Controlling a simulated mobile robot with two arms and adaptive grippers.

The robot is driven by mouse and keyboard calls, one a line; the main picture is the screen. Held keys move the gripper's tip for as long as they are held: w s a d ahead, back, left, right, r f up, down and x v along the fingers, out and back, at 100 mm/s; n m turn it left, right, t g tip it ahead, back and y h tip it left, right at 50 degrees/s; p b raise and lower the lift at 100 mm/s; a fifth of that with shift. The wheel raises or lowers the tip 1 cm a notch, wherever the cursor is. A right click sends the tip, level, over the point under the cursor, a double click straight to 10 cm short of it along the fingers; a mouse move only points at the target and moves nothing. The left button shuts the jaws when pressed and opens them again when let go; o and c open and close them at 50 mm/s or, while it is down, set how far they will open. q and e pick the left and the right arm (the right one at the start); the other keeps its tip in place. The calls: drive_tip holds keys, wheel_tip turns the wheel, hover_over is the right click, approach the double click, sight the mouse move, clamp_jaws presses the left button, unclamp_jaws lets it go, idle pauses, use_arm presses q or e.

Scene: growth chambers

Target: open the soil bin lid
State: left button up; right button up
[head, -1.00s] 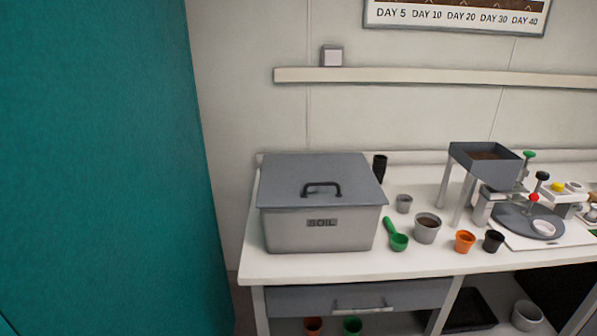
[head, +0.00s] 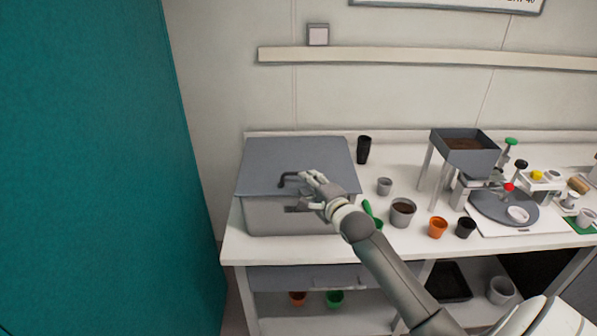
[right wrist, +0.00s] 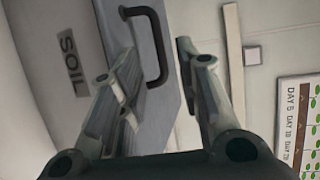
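The soil bin (head: 268,215) is a grey box on the left end of the bench, with a flat grey lid (head: 300,155) that lies shut on it. A dark handle (head: 288,179) stands on the lid and is partly hidden by my right gripper. My right gripper (head: 300,190) is at the front of the lid, by the handle. In the right wrist view the handle (right wrist: 161,45) shows ahead, between the lines of the two open fingers (right wrist: 155,62), and nothing is held. The SOIL label (right wrist: 70,62) shows there too. My left gripper is not in view.
Right of the bin are a black cup (head: 364,149), a green scoop (head: 372,214), a pot of soil (head: 402,211) and an orange pot (head: 438,227). A soil hopper (head: 465,145) stands further right. A teal panel (head: 90,170) fills the left side.

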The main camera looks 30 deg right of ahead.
drive_tip(key=p+x, duration=0.1)
drive_tip(key=x, duration=0.5)
drive_tip(key=shift+w+a, duration=0.1)
drive_tip(key=shift+w, duration=0.15)
drive_tip(key=shift+w+f, duration=0.15)
drive_tip(key=shift+w, duration=0.35)
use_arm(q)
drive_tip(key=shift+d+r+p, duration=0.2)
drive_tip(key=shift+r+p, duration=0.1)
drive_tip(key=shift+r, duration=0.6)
use_arm(e)
drive_tip(key=shift+w, duration=0.25)
drive_tip(key=shift+f, duration=0.1)
clamp_jaws()
